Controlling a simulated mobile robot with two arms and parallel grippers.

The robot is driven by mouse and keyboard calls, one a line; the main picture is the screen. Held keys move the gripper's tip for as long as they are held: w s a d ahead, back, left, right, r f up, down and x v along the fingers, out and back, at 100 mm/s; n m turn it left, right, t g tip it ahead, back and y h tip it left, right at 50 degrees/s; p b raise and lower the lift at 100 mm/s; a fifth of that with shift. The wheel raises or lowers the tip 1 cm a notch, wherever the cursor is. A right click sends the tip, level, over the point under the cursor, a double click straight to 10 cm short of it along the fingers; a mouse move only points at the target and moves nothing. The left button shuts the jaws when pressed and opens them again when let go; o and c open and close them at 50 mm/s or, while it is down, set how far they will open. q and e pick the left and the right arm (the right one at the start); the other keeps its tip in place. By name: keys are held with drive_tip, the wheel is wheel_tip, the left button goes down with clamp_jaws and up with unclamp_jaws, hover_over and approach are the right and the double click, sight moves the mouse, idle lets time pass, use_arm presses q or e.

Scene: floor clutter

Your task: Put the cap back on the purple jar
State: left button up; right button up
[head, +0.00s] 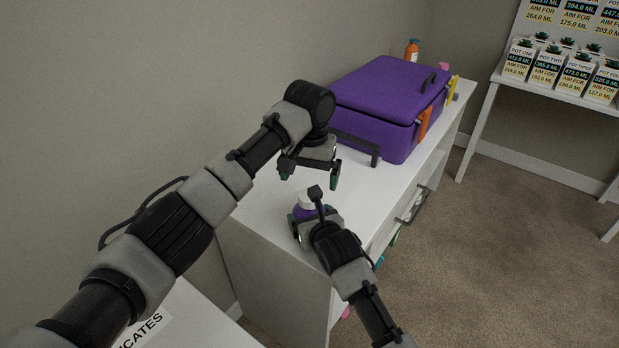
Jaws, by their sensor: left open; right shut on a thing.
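The purple jar (301,213) stands on the white cabinet top near its front left corner, mostly hidden behind my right gripper. A white top part (306,200) shows above its purple body; I cannot tell whether this is the cap or the bare neck. No separate cap is clearly visible. My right gripper (300,217) is shut on the purple jar. My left gripper (309,179) is open, fingers pointing down, above and behind the jar, with nothing visible between its fingers.
A large purple case (385,100) with orange and yellow clips fills the back of the white cabinet top (262,211). An orange bottle (411,51) stands behind it. A white table (555,92) with several labelled pots is at the far right. Carpet (500,240) lies open at right.

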use_arm(q)
wheel_tip(320, 180, up, 11)
idle(0.3)
use_arm(e)
drive_tip(key=o, duration=1.6)
drive_tip(key=shift+s, duration=0.1)
use_arm(q)
wheel_tip(320, 180, up, 2)
drive_tip(key=shift+p, duration=1.05)
use_arm(e)
drive_tip(key=v, duration=1)
drive_tip(key=shift+s+d+r, duration=0.2)
drive_tip(key=shift+s, duration=0.05)
